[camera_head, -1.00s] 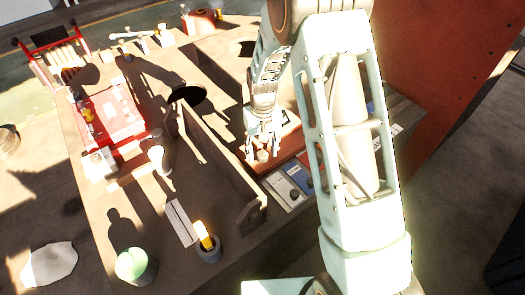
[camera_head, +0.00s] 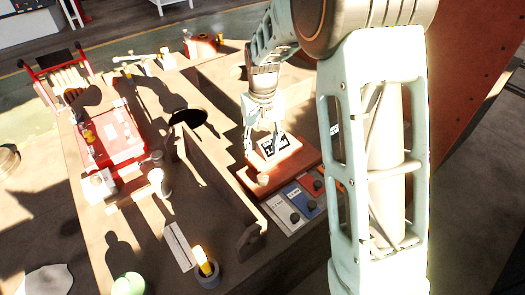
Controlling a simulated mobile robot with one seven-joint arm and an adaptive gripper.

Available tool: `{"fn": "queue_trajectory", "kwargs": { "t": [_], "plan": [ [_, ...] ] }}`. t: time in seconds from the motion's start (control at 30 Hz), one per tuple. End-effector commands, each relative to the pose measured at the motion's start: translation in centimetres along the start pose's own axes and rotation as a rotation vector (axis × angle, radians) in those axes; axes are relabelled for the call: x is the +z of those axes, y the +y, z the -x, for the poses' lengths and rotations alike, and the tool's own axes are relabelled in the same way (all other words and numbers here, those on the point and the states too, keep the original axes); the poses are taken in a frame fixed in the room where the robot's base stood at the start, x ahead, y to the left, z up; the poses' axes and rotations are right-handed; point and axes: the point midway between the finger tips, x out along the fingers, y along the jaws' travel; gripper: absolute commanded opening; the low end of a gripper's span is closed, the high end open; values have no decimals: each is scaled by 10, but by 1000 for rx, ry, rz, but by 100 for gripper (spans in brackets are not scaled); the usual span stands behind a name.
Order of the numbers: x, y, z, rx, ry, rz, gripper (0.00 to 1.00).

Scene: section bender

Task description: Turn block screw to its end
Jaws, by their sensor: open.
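My gripper (camera_head: 264,146) is open, pointing down over a reddish-brown board (camera_head: 300,160) on the right side of the bench. Its fingers are spread above a small white plate with dark marks (camera_head: 268,148) on the board. A small round knob (camera_head: 262,180) stands at the board's near end, apart from the fingers. I cannot tell for sure which part is the block screw. The red bender-like machine (camera_head: 112,138) sits on the left of the bench, with pale and yellow parts on it. Its small screws are too small to make out.
A low wooden wall (camera_head: 215,190) runs along the bench left of the board. Blue, white and red cards with dark knobs (camera_head: 300,196) lie in front of the board. A cup with a yellow-handled tool (camera_head: 205,268) and a green round object (camera_head: 128,285) stand near the front.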

Motion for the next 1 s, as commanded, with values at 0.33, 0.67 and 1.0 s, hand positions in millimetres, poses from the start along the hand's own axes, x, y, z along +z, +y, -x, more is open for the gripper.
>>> {"fn": "queue_trajectory", "kwargs": {
  "t": [0.33, 0.67, 1.0],
  "plan": [
    [0, 0, -1, 0, 0, 0, 46],
    [-1, -1, -17, 2, 2, 0, 46],
    [1, 0, -53, 0, -4, -1, 46]
  ]
}}
